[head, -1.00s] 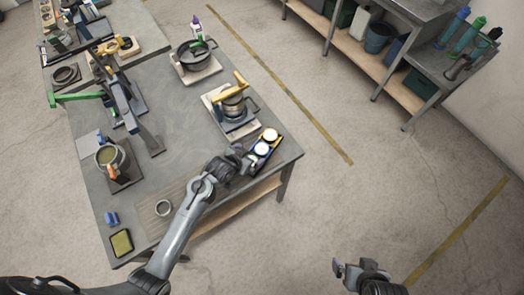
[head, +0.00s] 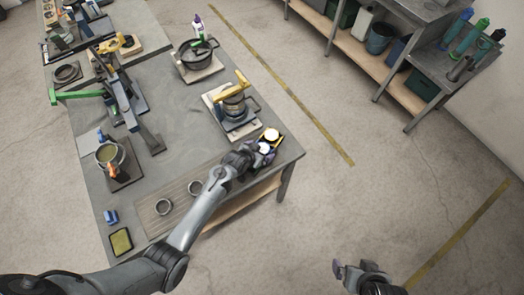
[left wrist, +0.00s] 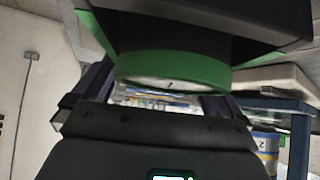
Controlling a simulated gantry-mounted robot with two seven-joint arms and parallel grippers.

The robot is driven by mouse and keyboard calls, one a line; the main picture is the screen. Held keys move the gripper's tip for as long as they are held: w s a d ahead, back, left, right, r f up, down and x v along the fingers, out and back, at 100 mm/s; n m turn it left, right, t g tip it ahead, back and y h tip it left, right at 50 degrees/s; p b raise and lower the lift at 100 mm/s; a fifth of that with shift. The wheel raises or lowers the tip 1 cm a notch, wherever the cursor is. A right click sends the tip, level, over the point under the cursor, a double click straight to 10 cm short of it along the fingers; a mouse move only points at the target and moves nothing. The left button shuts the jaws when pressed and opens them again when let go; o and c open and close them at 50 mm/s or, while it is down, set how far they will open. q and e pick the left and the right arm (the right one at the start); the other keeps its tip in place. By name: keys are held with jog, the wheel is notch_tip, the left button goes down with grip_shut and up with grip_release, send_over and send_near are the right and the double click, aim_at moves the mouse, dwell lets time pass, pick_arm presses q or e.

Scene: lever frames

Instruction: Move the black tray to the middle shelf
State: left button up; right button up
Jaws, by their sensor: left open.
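A small dark tray (head: 279,144) with yellow edging lies at the table's right corner in the head view and carries two round white-faced things (head: 271,134). It looks like the black tray, though my gripper partly hides it. My left gripper (head: 262,156) is open at the tray's near side; contact cannot be told. In the left wrist view, a dark body with a green ring and white dial face (left wrist: 168,84) is above and between the open fingers (left wrist: 160,100). My right gripper (head: 352,270) is low at the right, away from the table; its opening is unclear.
A shelf unit (head: 345,45) with bins stands at the upper right; which level is the middle shelf is unclear. The grey table (head: 185,125) holds a pot (head: 197,55), a yellow-handled device (head: 236,105) and a clamp. Open floor lies between table and shelves.

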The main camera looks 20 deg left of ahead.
pick_arm(q)
jog(key=shift+w+f, duration=0.2)
jog(key=c, duration=0.7)
jog(key=shift+r, duration=0.1)
jog(key=shift+c, duration=0.9)
jog(key=shift+r, duration=0.1)
